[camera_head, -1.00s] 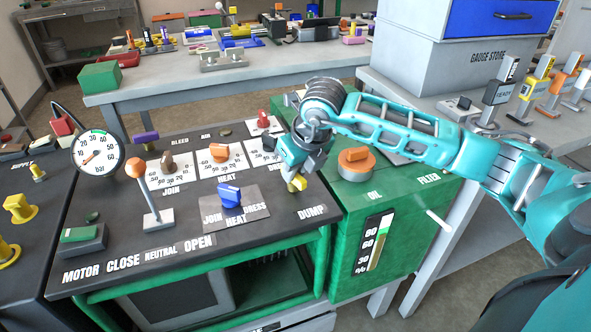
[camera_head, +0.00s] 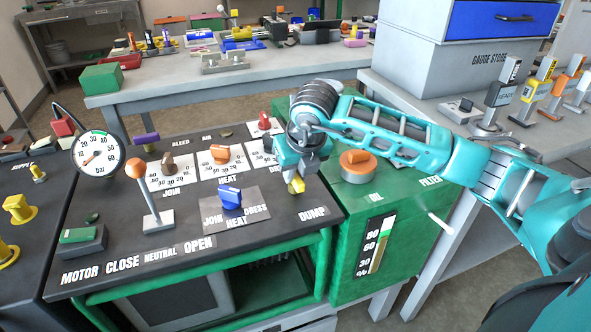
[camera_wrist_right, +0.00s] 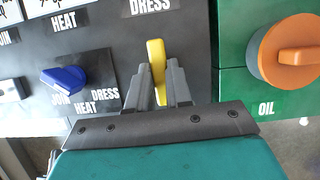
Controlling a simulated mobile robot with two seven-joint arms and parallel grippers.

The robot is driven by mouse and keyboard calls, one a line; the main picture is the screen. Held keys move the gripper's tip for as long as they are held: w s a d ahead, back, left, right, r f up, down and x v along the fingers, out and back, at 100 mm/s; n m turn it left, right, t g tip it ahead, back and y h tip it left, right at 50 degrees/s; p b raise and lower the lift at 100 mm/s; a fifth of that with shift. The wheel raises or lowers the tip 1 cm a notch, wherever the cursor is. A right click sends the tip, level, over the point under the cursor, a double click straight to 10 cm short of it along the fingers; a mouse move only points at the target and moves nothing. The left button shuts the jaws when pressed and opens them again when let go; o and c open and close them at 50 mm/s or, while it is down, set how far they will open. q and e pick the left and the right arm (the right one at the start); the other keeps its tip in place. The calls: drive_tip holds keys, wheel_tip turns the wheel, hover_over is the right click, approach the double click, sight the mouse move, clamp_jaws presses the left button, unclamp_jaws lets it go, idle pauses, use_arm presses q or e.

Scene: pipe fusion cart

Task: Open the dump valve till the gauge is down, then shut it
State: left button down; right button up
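The dump valve's yellow handle (camera_head: 296,187) is at the right of the black panel, above the DUMP label (camera_head: 312,213). My right gripper (camera_head: 298,178) reaches down over it. In the right wrist view the yellow handle (camera_wrist_right: 156,60) stands between the two grey fingers (camera_wrist_right: 158,82), which appear shut on it, with its end sticking out past the tips. The round white gauge (camera_head: 97,153) is at the panel's left. Its needle points to the lower left, at the low end of the scale; the exact reading is too small to tell. My left gripper is not in view.
A blue knob (camera_head: 230,197), an orange-knobbed lever (camera_head: 136,168) and other dials share the panel. The green oil tank, with an orange cap (camera_head: 356,160) and level strip (camera_head: 375,243), adjoins on the right. A grey bench (camera_head: 240,73) stands behind.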

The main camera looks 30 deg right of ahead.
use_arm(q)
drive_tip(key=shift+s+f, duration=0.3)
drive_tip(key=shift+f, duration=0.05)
use_arm(e)
drive_tip(key=o, duration=0.4)
drive_tip(key=shift+o, duration=0.2)
use_arm(q)
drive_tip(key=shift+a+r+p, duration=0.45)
drive_tip(key=shift+p, duration=0.35)
use_arm(e)
drive_tip(key=d+v, duration=0.1)
drive_tip(key=v, duration=1.2)
drive_tip(key=shift+a, duration=0.5)
